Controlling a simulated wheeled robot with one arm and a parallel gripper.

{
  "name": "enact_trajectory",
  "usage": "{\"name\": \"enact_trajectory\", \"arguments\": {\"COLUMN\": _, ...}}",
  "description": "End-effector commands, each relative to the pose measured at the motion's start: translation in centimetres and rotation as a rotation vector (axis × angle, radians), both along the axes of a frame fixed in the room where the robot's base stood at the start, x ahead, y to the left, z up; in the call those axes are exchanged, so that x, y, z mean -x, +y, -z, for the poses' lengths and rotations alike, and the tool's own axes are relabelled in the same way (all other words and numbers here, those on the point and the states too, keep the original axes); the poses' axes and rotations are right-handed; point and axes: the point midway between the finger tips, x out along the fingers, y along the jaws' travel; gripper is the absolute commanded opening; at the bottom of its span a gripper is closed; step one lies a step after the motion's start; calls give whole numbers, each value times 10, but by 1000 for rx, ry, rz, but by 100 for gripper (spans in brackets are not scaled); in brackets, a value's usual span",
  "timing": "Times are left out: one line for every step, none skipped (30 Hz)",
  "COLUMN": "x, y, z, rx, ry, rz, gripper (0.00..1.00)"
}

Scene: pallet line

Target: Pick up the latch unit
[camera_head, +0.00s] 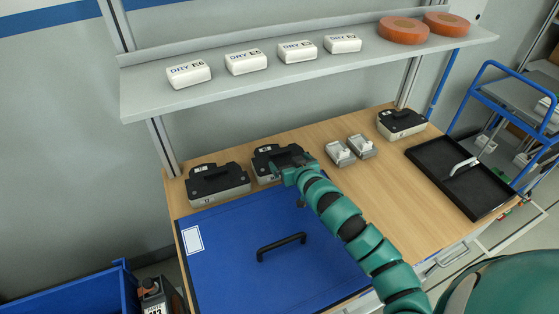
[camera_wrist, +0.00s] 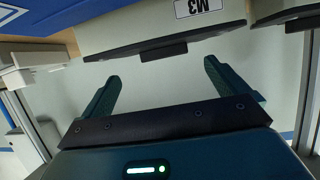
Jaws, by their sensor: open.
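My gripper (camera_head: 290,166) is over the back of the wooden bench, at a dark-topped grey unit (camera_head: 262,162) that it partly hides. In the wrist view my gripper (camera_wrist: 162,72) is open, with nothing between its fingers. A pale unit with an upside-down "M3" label (camera_wrist: 150,24) and a dark tab on its edge (camera_wrist: 163,51) lies just beyond the fingertips, apart from them. Similar dark-topped units stand at left (camera_head: 217,184) and farther right (camera_head: 401,123). No readable label names the latch unit, so I cannot tell which one it is.
A blue panel with a black handle (camera_head: 210,255) covers the bench front. Two small pale units (camera_head: 340,153) (camera_head: 361,146) stand right of my gripper. A black tray (camera_head: 425,165) holds a white piece. A shelf (camera_head: 150,103) with white packs and orange discs overhangs behind.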

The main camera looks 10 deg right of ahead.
Motion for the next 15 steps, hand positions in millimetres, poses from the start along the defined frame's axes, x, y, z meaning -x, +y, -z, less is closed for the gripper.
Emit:
{"name": "enact_trajectory", "arguments": {"x": -4, "y": 2, "z": 0, "rx": 0, "ry": 1, "rz": -1, "gripper": 98}}
{"name": "enact_trajectory", "arguments": {"x": -6, "y": 2, "z": 1, "rx": 0, "ry": 1, "rz": -1, "gripper": 98}}
{"name": "enact_trajectory", "arguments": {"x": -8, "y": 2, "z": 2, "rx": -1, "ry": 1, "rz": -2, "gripper": 98}}
{"name": "enact_trajectory", "arguments": {"x": -9, "y": 2, "z": 3, "rx": 0, "ry": 1, "rz": -1, "gripper": 98}}
{"name": "enact_trajectory", "arguments": {"x": -10, "y": 2, "z": 3, "rx": 0, "ry": 1, "rz": 0, "gripper": 98}}
{"name": "enact_trajectory", "arguments": {"x": -11, "y": 2, "z": 4, "rx": 0, "ry": 0, "rz": 0, "gripper": 98}}
{"name": "enact_trajectory", "arguments": {"x": -11, "y": 2, "z": 4, "rx": 0, "ry": 0, "rz": 0, "gripper": 98}}
{"name": "enact_trajectory", "arguments": {"x": -12, "y": 2, "z": 4, "rx": 0, "ry": 0, "rz": 0, "gripper": 98}}
{"name": "enact_trajectory", "arguments": {"x": -13, "y": 2, "z": 4, "rx": 0, "ry": 0, "rz": 0, "gripper": 98}}
{"name": "enact_trajectory", "arguments": {"x": -13, "y": 3, "z": 4, "rx": -1, "ry": -1, "rz": -1, "gripper": 98}}
{"name": "enact_trajectory", "arguments": {"x": -14, "y": 3, "z": 4, "rx": 0, "ry": -1, "rz": -2, "gripper": 98}}
{"name": "enact_trajectory", "arguments": {"x": -16, "y": 4, "z": 4, "rx": 0, "ry": -1, "rz": -2, "gripper": 98}}
{"name": "enact_trajectory", "arguments": {"x": -18, "y": 5, "z": 4, "rx": 0, "ry": -2, "rz": -3, "gripper": 98}}
{"name": "enact_trajectory", "arguments": {"x": -20, "y": 6, "z": 4, "rx": 0, "ry": -2, "rz": -3, "gripper": 98}}
{"name": "enact_trajectory", "arguments": {"x": -23, "y": 7, "z": 4, "rx": -1, "ry": -2, "rz": -4, "gripper": 98}}
